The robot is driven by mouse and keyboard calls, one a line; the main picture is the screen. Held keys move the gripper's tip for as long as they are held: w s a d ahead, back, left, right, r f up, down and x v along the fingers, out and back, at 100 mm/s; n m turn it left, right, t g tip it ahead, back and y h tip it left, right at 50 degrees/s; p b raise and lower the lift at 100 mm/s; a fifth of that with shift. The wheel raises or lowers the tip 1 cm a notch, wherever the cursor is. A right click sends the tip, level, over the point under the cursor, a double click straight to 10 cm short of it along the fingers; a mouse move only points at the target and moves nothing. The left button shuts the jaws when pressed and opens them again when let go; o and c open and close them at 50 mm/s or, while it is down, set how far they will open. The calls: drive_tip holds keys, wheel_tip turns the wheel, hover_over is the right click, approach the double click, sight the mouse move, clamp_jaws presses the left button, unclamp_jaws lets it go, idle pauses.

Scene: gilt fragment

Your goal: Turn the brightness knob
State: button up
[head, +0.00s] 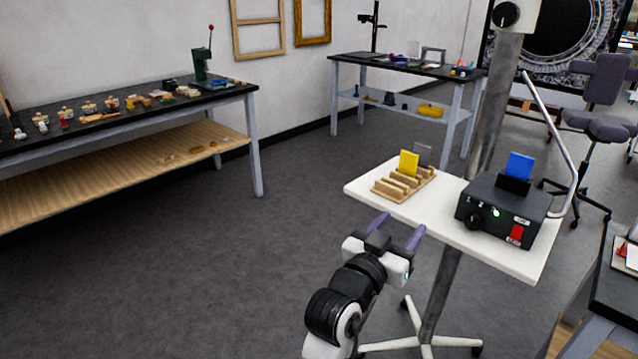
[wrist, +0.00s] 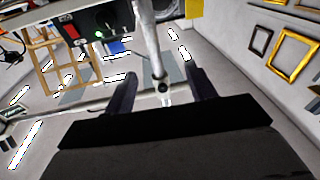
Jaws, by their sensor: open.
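A black control box (head: 504,213) sits on a white stand top. Its front has a round black knob (head: 473,219) at left, a lit green lamp (head: 495,212) and a red switch (head: 516,233) at right. Another black knob (head: 507,14) is on a pale housing atop the post; I cannot read a label on either. My gripper (head: 399,229) is open and empty, apart from the box, before the stand's near left edge. In the wrist view its fingers (wrist: 160,88) are spread, and the box (wrist: 100,16) shows tilted at top left.
A wooden rack (head: 403,183) with a yellow plate (head: 409,163) stands left of the box. A blue plate (head: 519,165) stands in a holder on the box. The grey post (head: 492,100) rises behind. A long workbench (head: 130,112) is at left; the floor between is clear.

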drive_tip(key=w+a+r+n+t+y, duration=0.1)
drive_tip(key=a+r+n+t+y, duration=0.1)
drive_tip(key=a, duration=0.5)
drive_tip(key=w+a+r+n+t+y, duration=0.2)
drive_tip(key=a+r+t+y, duration=0.1)
drive_tip(key=a+r, duration=0.3)
drive_tip(key=shift+a+r+t+p, duration=0.35)
drive_tip(key=shift+a+t, duration=0.25)
drive_tip(key=shift+t, duration=0.3)
drive_tip(key=shift+f, duration=0.15)
